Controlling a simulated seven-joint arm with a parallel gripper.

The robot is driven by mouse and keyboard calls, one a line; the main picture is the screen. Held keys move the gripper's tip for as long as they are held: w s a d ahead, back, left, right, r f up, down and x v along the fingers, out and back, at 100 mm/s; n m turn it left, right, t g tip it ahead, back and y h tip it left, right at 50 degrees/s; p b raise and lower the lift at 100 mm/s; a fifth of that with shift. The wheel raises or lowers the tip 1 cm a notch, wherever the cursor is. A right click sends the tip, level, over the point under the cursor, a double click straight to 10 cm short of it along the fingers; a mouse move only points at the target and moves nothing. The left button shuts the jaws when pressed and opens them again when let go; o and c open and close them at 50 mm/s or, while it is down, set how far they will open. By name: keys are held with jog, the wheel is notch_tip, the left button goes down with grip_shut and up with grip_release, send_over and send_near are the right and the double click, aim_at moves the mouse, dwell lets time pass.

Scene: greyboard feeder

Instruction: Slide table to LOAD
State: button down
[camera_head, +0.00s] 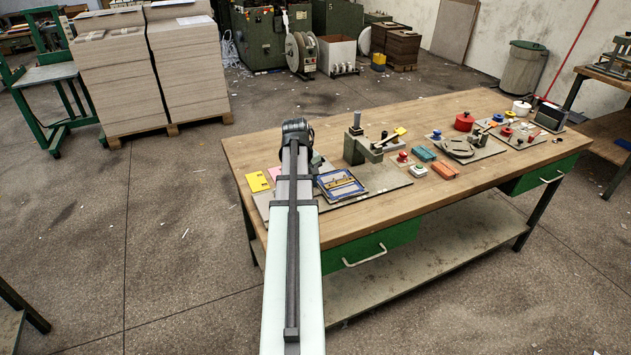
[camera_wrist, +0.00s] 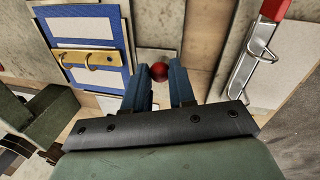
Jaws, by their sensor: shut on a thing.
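A blue-framed plate (camera_head: 341,184) with pale panels lies on a grey board at the table's near left part. A round red knob (camera_wrist: 159,72) is just right of the frame. My gripper (camera_wrist: 162,80) is shut on the red knob, with a blue finger on each side. In the head view my arm hides the fingers and the knob. I see no readable LOAD mark.
A metal bar with a red end (camera_wrist: 250,65) lies right of my fingers in the wrist view. A grey press-like fixture (camera_head: 361,146) stands right of my arm. Yellow card (camera_head: 257,181), red button (camera_head: 403,157) and several coloured blocks also lie on the wooden table (camera_head: 400,218).

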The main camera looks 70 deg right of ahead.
jog(key=shift+w+a, duration=0.2)
jog(key=c, duration=0.9)
grip_release()
jog(key=shift+c, duration=0.2)
jog(key=shift+r, duration=0.1)
notch_tip(320, 180, up, 13)
jog(key=w+a, duration=0.1)
jog(key=a, duration=0.1)
jog(key=shift+w+r, duration=0.2)
jog(key=shift+a, duration=0.1)
